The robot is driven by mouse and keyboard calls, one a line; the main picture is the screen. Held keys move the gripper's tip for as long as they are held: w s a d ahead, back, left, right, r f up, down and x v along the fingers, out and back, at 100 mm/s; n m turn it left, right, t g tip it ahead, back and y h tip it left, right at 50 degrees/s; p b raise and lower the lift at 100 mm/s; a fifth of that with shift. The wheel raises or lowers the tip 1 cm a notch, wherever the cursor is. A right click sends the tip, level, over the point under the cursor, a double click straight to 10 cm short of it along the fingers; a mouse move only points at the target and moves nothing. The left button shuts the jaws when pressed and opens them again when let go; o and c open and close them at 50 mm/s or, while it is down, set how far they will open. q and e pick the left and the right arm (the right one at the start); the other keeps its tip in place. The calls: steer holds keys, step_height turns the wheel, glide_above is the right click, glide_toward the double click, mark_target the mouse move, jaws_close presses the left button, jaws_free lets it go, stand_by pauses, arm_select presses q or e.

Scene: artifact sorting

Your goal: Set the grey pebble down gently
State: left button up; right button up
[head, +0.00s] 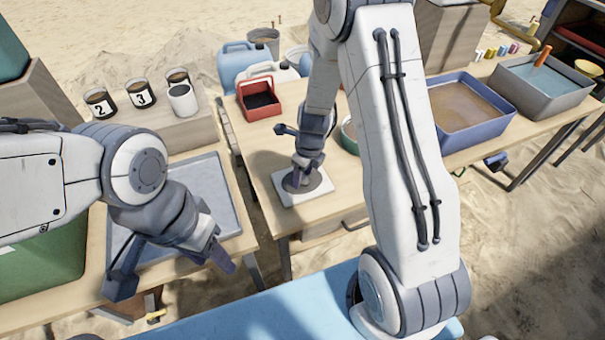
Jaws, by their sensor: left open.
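My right gripper (299,180) points down onto a white square plate (290,200) with a round grey-brown top, on the middle table. Its fingertips are at or just above that round top. I cannot pick out the grey pebble for certain: any stone between the fingers blends with the dark fingers and the shadow. I cannot tell whether the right fingers are shut on it. My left gripper (221,262) is open with nothing seen in it, low over the front edge of the left table, beside the grey tray.
The grey tray (228,196) lies on the left table. A red open box (246,106), a blue bin of brown sand (443,137) and a grey bin of blue water (521,98) stand on the tables. A gap separates the tables.

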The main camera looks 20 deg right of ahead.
mark_target(307, 183)
steer(key=shift+r, duration=0.1)
steer(key=shift+r, duration=0.35)
step_height(307, 183, up, 10)
steer(key=s+p, duration=0.2)
steer(key=p, duration=0.2)
steer(key=s+a+r+n, duration=0.9)
steer(key=s+a+n, duration=0.15)
steer(key=n, duration=0.75)
steer(key=s+a+r+n+g, duration=0.1)
steer(key=s+a+r+n, duration=0.1)
steer(key=s+n, duration=0.4)
steer(key=s+a+r+n, duration=0.2)
steer(key=s+n, duration=0.4)
steer(key=n, duration=0.6)
steer(key=shift+n+g, duration=0.3)
steer(key=shift+g, duration=0.1)
steer(key=shift+r, duration=0.1)
